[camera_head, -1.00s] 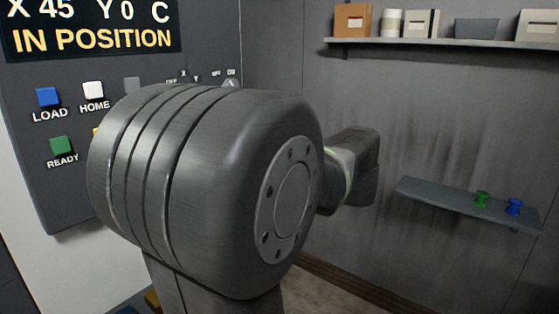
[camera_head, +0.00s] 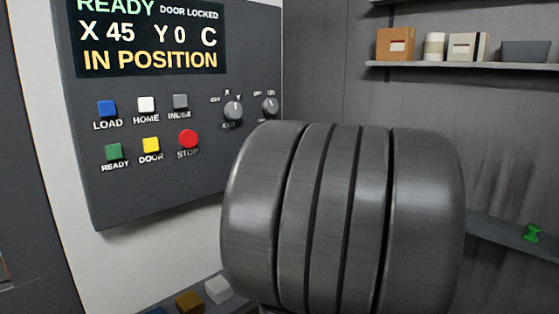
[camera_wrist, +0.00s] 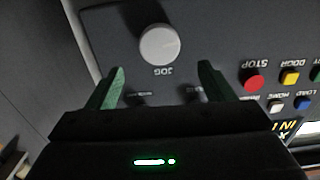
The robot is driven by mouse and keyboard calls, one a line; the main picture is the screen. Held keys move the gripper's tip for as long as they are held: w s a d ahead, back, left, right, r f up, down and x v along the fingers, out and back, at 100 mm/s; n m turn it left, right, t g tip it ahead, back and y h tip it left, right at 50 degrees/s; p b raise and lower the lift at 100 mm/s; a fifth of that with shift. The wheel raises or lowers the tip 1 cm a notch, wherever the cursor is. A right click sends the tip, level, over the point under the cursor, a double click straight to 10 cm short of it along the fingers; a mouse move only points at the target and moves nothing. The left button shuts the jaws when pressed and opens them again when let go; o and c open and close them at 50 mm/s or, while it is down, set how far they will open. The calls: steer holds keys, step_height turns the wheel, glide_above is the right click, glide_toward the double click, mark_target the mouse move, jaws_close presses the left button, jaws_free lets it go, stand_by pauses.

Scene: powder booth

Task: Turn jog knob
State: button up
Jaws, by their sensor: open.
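The jog knob (camera_wrist: 160,45) is a round light grey knob on the dark control panel, with "JOG" upside down beneath it in the wrist view. My gripper (camera_wrist: 161,68) is open, its two green fingers apart on either side below the knob in that picture. The knob lies beyond the fingertips, and nothing is between the fingers. In the head view the jog knob and gripper do not show; my arm's large grey joint fills the lower middle. The control panel (camera_head: 150,190) shows there with a screen (camera_head: 150,38) reading "X 45 Y 0 C" and "IN POSITION".
Two smaller selector knobs (camera_head: 232,110) sit right of the panel buttons. A red stop button (camera_head: 188,138) is beside the yellow door button (camera_head: 151,145). A shelf (camera_head: 470,68) with boxes and a lower shelf (camera_head: 490,228) with a green piece (camera_head: 532,232) are at right.

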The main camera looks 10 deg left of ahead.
steer(key=p+x, duration=0.2)
steer(key=x, duration=0.5)
steer(key=shift+w, duration=0.15)
steer(key=shift+a, duration=0.15)
steer(key=shift+c, duration=0.4)
steer(key=c, duration=0.9)
steer(key=shift+f+m+b, duration=0.1)
steer(key=shift+m+b, duration=0.3)
steer(key=shift+b, duration=0.2)
steer(key=shift+w+m+b, duration=0.1)
steer(key=shift+m+b, duration=2.45)
steer(key=shift+m, duration=0.95)
